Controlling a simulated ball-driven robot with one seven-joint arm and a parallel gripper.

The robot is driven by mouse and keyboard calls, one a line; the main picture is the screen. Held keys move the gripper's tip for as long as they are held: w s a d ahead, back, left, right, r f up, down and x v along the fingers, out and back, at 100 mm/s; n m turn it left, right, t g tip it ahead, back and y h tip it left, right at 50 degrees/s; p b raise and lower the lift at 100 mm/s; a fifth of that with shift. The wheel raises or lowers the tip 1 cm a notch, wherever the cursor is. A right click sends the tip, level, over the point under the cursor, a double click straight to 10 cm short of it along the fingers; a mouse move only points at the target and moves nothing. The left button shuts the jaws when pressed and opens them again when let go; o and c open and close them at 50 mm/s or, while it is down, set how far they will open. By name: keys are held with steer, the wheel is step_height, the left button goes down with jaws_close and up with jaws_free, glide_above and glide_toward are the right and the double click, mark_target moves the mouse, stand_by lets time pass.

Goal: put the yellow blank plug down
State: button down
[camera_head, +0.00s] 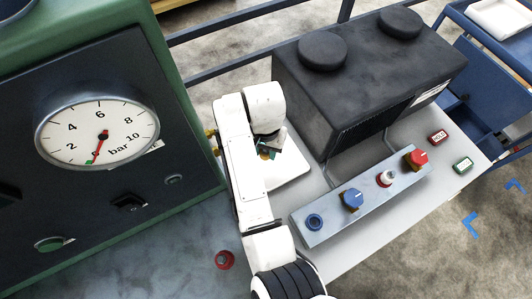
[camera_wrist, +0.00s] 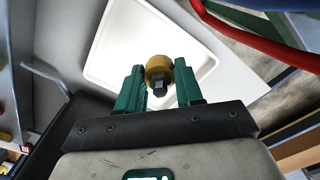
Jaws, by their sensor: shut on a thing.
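My gripper (camera_wrist: 160,84) has two green fingers, shut on the yellow blank plug (camera_wrist: 158,66), a round yellow piece with a dark nut-like end. The plug sits between the fingertips in the wrist view. Behind it lies a white tray (camera_wrist: 115,30) with a raised rim; I cannot tell whether the plug touches it. In the head view my gripper (camera_head: 268,151) is over the white tray (camera_head: 290,168), and my arm hides part of the tray and most of the plug.
A black box (camera_head: 370,75) stands behind the tray on the grey top. A grey panel (camera_head: 335,222) with knobs lies in front. A green cabinet with a pressure gauge (camera_head: 97,133) is at left. A red ring (camera_head: 225,260) lies near the bottom. Red and green labelled pieces sit at right.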

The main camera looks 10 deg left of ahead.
steer(key=shift+f, duration=1.85)
steer(key=shift+f, duration=0.1)
steer(key=c, duration=0.7)
jaws_free()
steer(key=shift+c, duration=0.2)
step_height(320, 180, up, 12)
steer(key=shift+r+b, duration=0.1)
steer(key=shift+b, duration=0.55)
